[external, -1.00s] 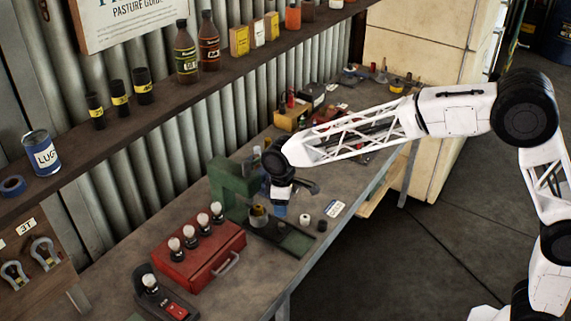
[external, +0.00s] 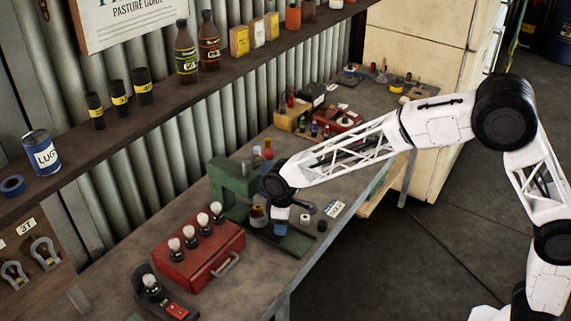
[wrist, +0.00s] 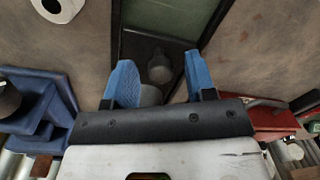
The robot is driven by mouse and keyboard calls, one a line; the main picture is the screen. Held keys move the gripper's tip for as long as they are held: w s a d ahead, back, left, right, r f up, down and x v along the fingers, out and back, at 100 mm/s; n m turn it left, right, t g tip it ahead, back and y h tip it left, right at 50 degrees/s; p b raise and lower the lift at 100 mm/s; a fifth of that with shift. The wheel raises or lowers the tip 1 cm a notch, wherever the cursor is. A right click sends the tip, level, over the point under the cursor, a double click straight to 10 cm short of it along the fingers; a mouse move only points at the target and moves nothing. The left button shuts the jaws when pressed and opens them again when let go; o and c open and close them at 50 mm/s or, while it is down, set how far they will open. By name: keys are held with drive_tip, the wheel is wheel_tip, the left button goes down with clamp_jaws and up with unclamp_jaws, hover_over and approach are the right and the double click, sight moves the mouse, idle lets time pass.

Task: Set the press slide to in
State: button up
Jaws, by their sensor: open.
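The green press (external: 228,182) stands on the bench in the external view, with its low base plate (external: 292,243) reaching toward the bench's front edge. My gripper (external: 281,226) is low over this plate, in front of the press's upright, and hides part of it. In the wrist view my gripper (wrist: 160,80) has two blue fingertips spread apart with a gap between them. A grey rounded knob (wrist: 160,67) shows between the fingertips on a dark strip with green edges, seemingly the press slide (wrist: 160,45). I cannot tell whether the fingers touch the knob.
A red box (external: 203,252) with light bulbs on top stands left of the press. A blue holder (wrist: 38,105) lies left in the wrist view.

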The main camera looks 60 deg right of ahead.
sight(272, 228)
clamp_jaws()
drive_tip(key=shift+w, duration=1.95)
unclamp_jaws()
drive_tip(key=shift+r, duration=0.1)
wheel_tip(272, 228, up, 8)
drive_tip(key=shift+d+f, duration=0.2)
drive_tip(key=shift+d, duration=0.05)
drive_tip(key=shift+w, duration=0.1)
